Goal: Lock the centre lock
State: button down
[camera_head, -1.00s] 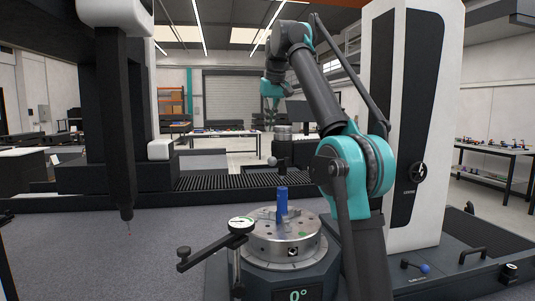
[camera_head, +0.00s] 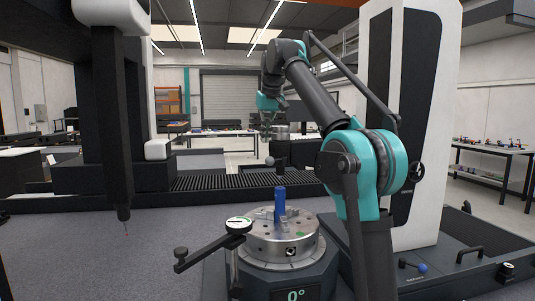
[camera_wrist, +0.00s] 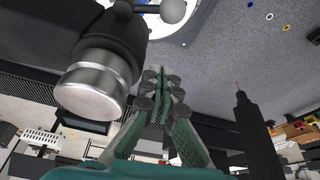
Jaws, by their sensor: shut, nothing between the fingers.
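My gripper (camera_head: 267,132) is at the far end of the raised arm, small in the head view. It points down beside a black post topped by a silver cylinder (camera_head: 281,131). In the wrist view my gripper (camera_wrist: 163,85) has its fingers together, with nothing between them. The silver cylinder (camera_wrist: 90,85) on its black body is to their left. A grey ball knob (camera_wrist: 172,10) shows at the top edge, above the fingertips and apart from them; it also shows in the head view (camera_head: 270,160). No label tells which part is the centre lock.
A round metal rotary table (camera_head: 300,248) holds an upright blue cylinder (camera_head: 280,200). A dial indicator (camera_head: 239,224) reaches over its left edge. A black probe column (camera_head: 118,170) hangs at the left. A lever with a blue knob (camera_head: 421,268) is at the lower right.

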notch_tip(320, 180, down, 6)
jog(key=s, duration=0.2)
jog(key=shift+d, duration=0.35)
